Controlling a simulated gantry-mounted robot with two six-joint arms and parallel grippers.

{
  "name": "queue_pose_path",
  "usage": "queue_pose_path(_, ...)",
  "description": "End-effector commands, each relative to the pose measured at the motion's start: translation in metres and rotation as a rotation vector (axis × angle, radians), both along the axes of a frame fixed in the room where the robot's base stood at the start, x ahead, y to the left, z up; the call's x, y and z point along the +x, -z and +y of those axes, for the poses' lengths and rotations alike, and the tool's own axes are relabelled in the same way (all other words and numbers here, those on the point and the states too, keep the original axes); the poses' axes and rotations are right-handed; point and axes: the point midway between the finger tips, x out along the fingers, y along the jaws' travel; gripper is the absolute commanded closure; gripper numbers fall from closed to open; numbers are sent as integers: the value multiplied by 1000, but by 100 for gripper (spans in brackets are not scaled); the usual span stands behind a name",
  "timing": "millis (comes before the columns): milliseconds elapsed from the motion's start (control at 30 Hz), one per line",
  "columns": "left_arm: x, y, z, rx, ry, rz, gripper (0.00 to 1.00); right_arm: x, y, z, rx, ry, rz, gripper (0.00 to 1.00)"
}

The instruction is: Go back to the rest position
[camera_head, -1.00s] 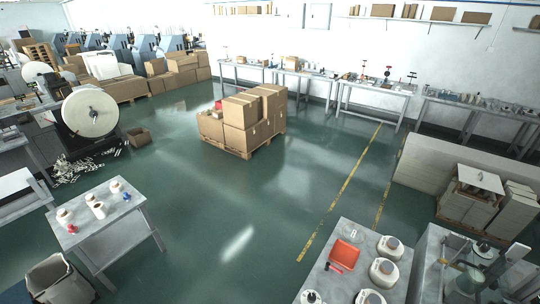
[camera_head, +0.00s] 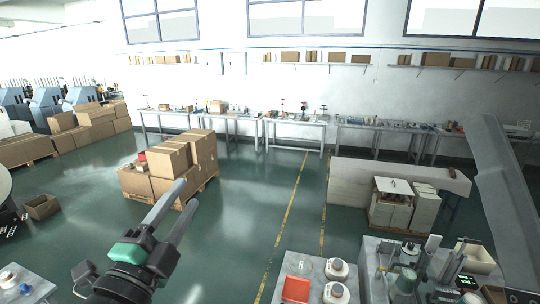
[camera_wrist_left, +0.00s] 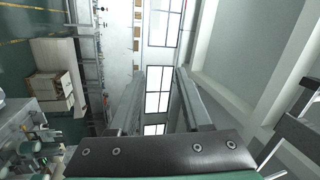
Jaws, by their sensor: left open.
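My left gripper (camera_head: 190,192) is raised at the lower left of the head view, with its two grey fingers apart and nothing between them. In the left wrist view the same two fingers (camera_wrist_left: 163,85) stand apart, with only the far wall and windows behind the gap. A grey arm link of mine crosses the right side of the head view. My right gripper cannot be made out.
Stacked boxes (camera_head: 165,168) stand on a pallet on the open green floor. A table with an orange tray (camera_head: 297,289) and white cups (camera_head: 337,270) is at the bottom. A machine bench (camera_head: 372,280) is at lower right. Workbenches (camera_head: 295,130) line the back wall.

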Motion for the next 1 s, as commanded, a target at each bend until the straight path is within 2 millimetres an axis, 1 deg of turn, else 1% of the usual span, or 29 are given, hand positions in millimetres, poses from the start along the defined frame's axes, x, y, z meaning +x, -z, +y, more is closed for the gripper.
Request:
queue_pose_path(33,-24,-39,0,-100,18,-87,52,0,0,0,0,0,0,0)
queue_pose_path(67,-40,-60,0,-173,37,-137,52,0,0,0,0,0,0,0)
queue_pose_path(100,-64,-88,3,-276,68,-202,52,0,0,0,0,0,0,0)
queue_pose_path(167,-103,-123,9,-448,135,-301,52,0,0,0,0,0,0,0)
queue_pose_path(200,-131,-143,15,-574,194,-360,52,0,0,0,0,0,0,0)
queue_pose_path(233,-149,-153,18,-667,246,-394,52,0,0,0,0,0,0,0)
queue_pose_path(300,-176,-165,25,-858,359,-428,52,0,0,0,0,0,0,0)
queue_pose_path(333,-182,-167,27,-929,401,-428,52,0,0,0,0,0,0,0)
queue_pose_path(400,-183,-168,29,-1068,480,-401,52,0,0,0,0,0,0,0)
queue_pose_path(533,-183,-168,29,-1211,568,-361,52,0,0,0,0,0,0,0)
queue_pose_path(633,-182,-168,29,-1238,586,-351,52,0,0,0,0,0,0,0)
queue_pose_path(1000,-182,-168,29,-1236,584,-350,52,0,0,0,0,0,0,0)
